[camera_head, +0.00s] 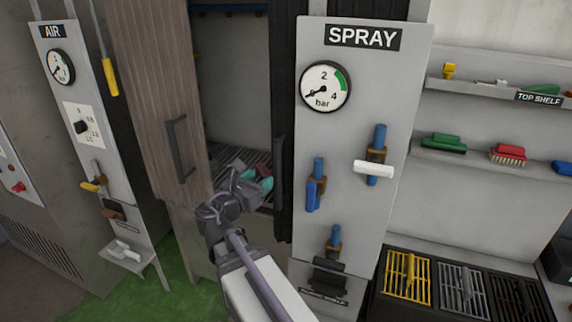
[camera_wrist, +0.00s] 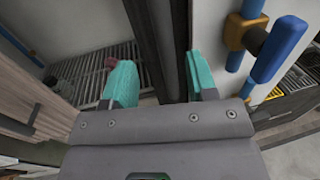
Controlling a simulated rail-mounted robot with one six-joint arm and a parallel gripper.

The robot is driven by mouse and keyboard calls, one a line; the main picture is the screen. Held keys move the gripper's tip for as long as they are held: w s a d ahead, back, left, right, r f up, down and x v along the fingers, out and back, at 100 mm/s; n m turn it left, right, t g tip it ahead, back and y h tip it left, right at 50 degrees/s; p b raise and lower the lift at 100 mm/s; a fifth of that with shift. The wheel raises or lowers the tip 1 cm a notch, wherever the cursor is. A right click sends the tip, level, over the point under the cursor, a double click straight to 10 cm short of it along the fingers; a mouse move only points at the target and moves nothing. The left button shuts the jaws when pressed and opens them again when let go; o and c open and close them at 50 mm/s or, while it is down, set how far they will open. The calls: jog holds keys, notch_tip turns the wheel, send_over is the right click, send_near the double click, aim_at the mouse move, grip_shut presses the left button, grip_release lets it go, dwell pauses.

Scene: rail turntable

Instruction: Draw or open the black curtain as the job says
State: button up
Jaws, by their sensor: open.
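The black curtain (camera_head: 288,60) is bunched in a narrow upright strip at the right side of the cabinet opening, beside the SPRAY panel. A dark upright handle (camera_head: 278,175) shows at its lower part. My gripper (camera_head: 259,182) is at the opening, just left of that strip, with its teal fingertips parted. In the wrist view my gripper (camera_wrist: 163,85) is open, with the dark upright curtain edge (camera_wrist: 172,45) showing between and beyond the fingers. I cannot tell whether either finger touches it. My arm hides the lower part of the opening.
A wooden door (camera_head: 150,90) with a dark handle (camera_head: 179,150) stands on the left of the opening. The SPRAY panel (camera_head: 345,240) with blue valves and a white lever (camera_head: 373,169) is close on the right.

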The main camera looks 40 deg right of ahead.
aim_at(281, 162)
jog(key=x, duration=1.1)
jog(key=shift+s, duration=0.2)
jog(key=shift+c, duration=0.3)
grip_shut()
